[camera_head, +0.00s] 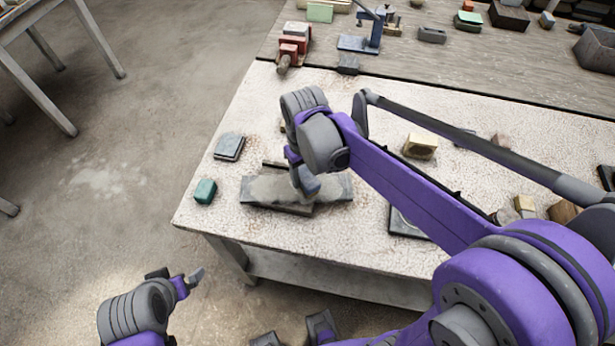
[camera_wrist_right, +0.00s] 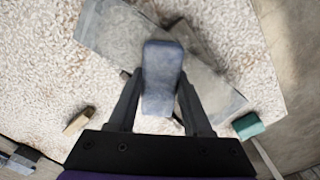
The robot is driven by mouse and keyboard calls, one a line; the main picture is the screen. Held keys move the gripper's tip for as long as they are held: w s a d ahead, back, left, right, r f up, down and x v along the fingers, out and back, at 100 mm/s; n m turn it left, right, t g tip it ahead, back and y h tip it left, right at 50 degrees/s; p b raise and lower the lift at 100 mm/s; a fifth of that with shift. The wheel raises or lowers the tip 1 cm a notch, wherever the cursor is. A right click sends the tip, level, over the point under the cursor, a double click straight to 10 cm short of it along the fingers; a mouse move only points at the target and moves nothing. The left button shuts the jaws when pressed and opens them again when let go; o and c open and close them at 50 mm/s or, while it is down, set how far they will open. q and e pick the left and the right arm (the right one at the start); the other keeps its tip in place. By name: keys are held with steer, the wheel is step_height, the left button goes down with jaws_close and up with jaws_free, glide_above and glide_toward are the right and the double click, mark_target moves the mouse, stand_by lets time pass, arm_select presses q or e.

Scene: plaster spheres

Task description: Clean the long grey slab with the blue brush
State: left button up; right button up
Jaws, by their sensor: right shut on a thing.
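The long grey slab (camera_head: 332,189) lies near the front left of the pale speckled table, with a dull brownish film over much of its top. It also shows in the right wrist view (camera_wrist_right: 108,28). My right gripper (camera_head: 302,180) is over the slab's middle, shut on the blue brush (camera_head: 311,187). In the right wrist view the brush (camera_wrist_right: 162,75) stands between both fingers and covers part of the slab. I cannot tell whether it touches the slab. My left gripper (camera_head: 192,281) is low, off the table's front edge; its jaw opening is unclear.
A green block (camera_head: 205,190) and a dark square block (camera_head: 229,147) lie left of the slab. A dark flat plate (camera_head: 402,224) lies to its right. A yellowish block (camera_head: 419,146) is further back. A red vise (camera_head: 293,44) and other items stand on the rear table.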

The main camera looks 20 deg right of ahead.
steer(key=shift+w+a+f, duration=0.1)
steer(key=shift+w+a, duration=0.05)
steer(key=shift+w, duration=0.6)
steer(key=shift+s, duration=0.1)
steer(key=shift+s+d, duration=0.25)
steer(key=shift+s, duration=0.8)
steer(key=shift+s+d, duration=0.2)
steer(key=shift+s, duration=0.85)
steer(key=shift+w+a, duration=0.25)
steer(key=shift+w, duration=0.85)
steer(key=shift+w+a, duration=0.2)
steer(key=shift+w, duration=0.9)
steer(key=shift+s+d+r+p, duration=0.15)
steer(key=shift+s+r+p, duration=0.1)
steer(key=shift+s+r, duration=0.25)
steer(key=shift+s+d+r+p, duration=0.1)
steer(key=shift+s+r+p, duration=0.15)
steer(key=shift+s, duration=0.4)
